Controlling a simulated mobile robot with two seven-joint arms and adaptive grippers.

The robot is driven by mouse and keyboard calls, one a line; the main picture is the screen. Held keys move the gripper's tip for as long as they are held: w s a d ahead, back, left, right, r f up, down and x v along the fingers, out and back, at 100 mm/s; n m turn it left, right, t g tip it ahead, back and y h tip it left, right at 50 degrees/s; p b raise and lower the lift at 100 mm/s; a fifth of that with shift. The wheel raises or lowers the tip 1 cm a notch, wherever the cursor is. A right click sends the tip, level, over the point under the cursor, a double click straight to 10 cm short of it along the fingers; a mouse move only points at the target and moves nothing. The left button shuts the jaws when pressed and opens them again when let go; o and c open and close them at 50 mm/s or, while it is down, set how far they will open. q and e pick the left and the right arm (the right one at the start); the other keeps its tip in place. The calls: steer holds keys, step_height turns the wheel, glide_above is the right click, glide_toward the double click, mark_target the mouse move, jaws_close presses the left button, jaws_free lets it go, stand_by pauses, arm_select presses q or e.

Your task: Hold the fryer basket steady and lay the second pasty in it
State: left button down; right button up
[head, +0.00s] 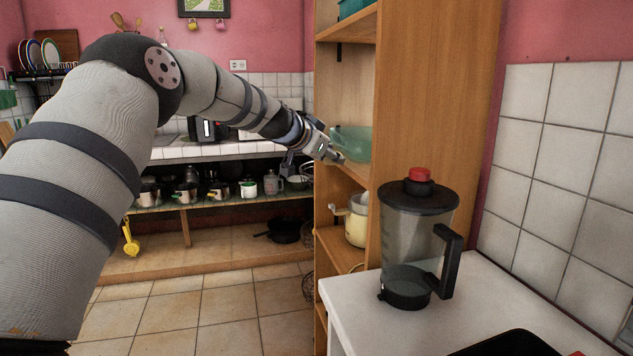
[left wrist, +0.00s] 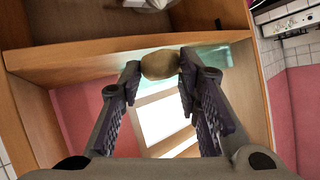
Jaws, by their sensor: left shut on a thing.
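My left gripper (head: 333,156) reaches to the wooden shelf unit, at the green glass bowl. In the left wrist view, my left gripper (left wrist: 158,72) is shut on a tan, rounded thing (left wrist: 160,63) that looks like a pasty, held between both fingertips. In the head view this thing is too small to tell apart from the fingers. I cannot make out the fryer basket for sure; a black thing (head: 510,344) with a dark inside is cut off at the bottom edge. My right gripper is not in view.
The shelf unit (head: 407,95) stands beside a white counter (head: 355,318) with a blender jug (head: 415,245). The green bowl (head: 352,143) sits on one shelf, a cream pot (head: 357,220) below it. Wire racks show at the unit's left side. The tiled floor is clear.

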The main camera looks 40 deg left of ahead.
arm_select(q)
steer(key=s+d+r+m+g+h, duration=0.4)
steer(key=s+d+r+m+h, duration=0.3)
steer(key=s+r+m+h, duration=0.4)
steer(key=s+d+f+m+g+h, duration=0.1)
steer(key=d+f+m+g+h, duration=0.2)
steer(key=d, duration=1)
steer(key=s+d+f+m+g, duration=0.15)
steer(key=d+m+g, duration=0.25)
steer(key=d, duration=0.8)
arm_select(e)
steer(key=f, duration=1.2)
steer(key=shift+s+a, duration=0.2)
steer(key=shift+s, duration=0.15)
arm_select(q)
steer(key=s+d+f+m+g, duration=0.3)
steer(key=s+d+f, duration=0.1)
steer(key=d, duration=0.3)
steer(key=s+d+f+m+g+y, duration=0.1)
steer(key=s+d+f+m+g, duration=0.1)
steer(key=s+d, duration=0.5)
step_height(320, 180, down, 3)
steer(key=shift+d+r+m+g, duration=0.1)
steer(key=shift+d+m+g, duration=0.3)
steer(key=shift+d+g, duration=0.4)
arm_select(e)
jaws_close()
